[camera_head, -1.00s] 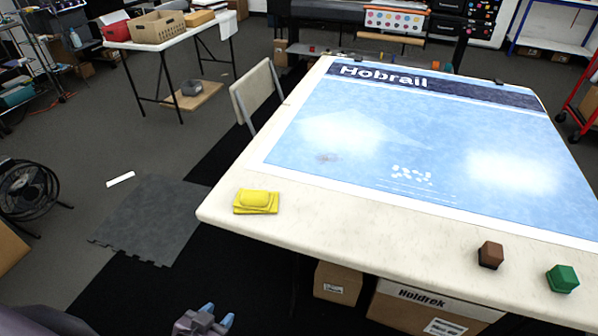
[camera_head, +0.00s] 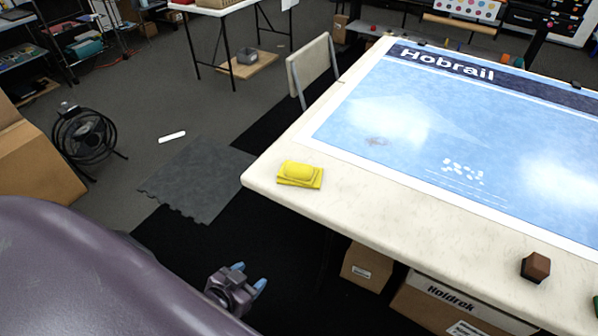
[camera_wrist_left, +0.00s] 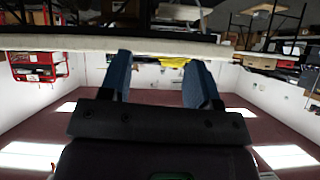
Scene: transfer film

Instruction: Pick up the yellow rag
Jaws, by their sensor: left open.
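The yellow rag (camera_head: 299,174) lies folded on the near left corner of the white table (camera_head: 330,207) in the head view. My left gripper (camera_head: 251,276) is open and empty, below and in front of that corner, apart from the rag. In the left wrist view its two blue fingertips (camera_wrist_left: 160,75) stand apart with the table edge beyond them. A bit of yellow, likely the rag (camera_wrist_left: 174,62), shows between the fingers there. My right gripper is not in view.
A printed blue poster (camera_head: 440,120) covers much of the table. A brown block (camera_head: 535,267) sits near its front edge. Cardboard boxes (camera_head: 448,303) stand under the table. A chair (camera_head: 311,66) is behind its left side, and a fan (camera_head: 85,137) stands far left.

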